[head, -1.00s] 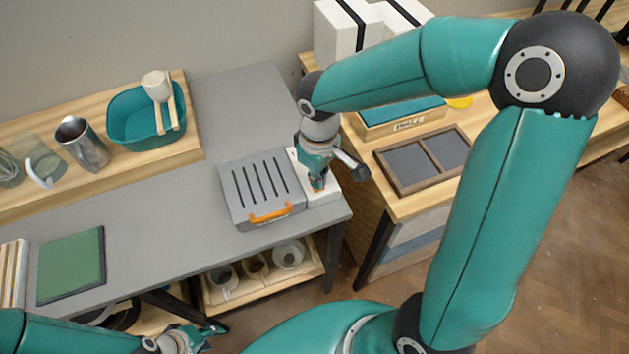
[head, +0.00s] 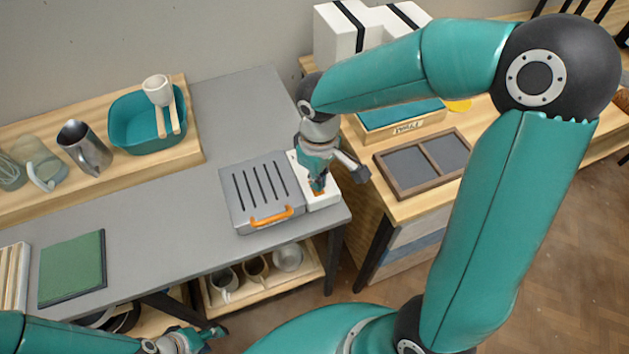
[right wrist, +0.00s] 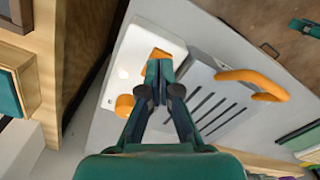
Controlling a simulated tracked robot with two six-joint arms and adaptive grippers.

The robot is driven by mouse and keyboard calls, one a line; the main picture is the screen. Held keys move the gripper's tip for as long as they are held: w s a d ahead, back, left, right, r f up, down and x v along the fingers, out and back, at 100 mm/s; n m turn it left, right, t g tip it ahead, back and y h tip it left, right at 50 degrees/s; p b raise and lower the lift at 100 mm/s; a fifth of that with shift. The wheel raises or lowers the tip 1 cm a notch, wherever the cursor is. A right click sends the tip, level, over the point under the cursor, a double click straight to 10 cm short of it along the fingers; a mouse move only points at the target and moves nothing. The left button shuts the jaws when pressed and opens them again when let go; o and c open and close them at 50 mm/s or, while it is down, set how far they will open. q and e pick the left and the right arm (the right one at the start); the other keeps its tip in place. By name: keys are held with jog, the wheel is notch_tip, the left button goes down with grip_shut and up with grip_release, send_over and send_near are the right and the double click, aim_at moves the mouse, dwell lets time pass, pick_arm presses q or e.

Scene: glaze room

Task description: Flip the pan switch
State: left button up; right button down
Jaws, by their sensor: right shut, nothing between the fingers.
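A grey slotted pan unit (head: 259,192) with an orange handle (head: 264,216) stands on the grey bench. A white panel (head: 328,201) joins its right side. In the right wrist view the white panel (right wrist: 127,68) carries a round orange knob (right wrist: 125,106) and a second orange piece (right wrist: 160,53), perhaps the switch. My right gripper (head: 318,189) is over the panel, shut and empty. In the right wrist view its fingertips (right wrist: 159,69) partly cover the second orange piece; I cannot tell whether they touch it. My left gripper (head: 212,334) is low at the front; its jaws are unclear.
A wooden shelf (head: 190,150) at the back left holds a teal basin (head: 140,125) and a metal jug (head: 84,147). A green mat (head: 72,268) lies on the front left. A divided tray (head: 398,181) lies on the side table. The middle of the bench is clear.

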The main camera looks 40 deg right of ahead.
jog(key=shift+r+p, duration=1.85)
jog(key=shift+r, duration=0.9)
pick_arm(q)
notch_tip(320, 180, up, 4)
jog(key=shift+r, duration=0.1)
pick_arm(e)
jog(key=shift+f, duration=0.1)
pick_arm(q)
jog(key=shift+s, duration=0.1)
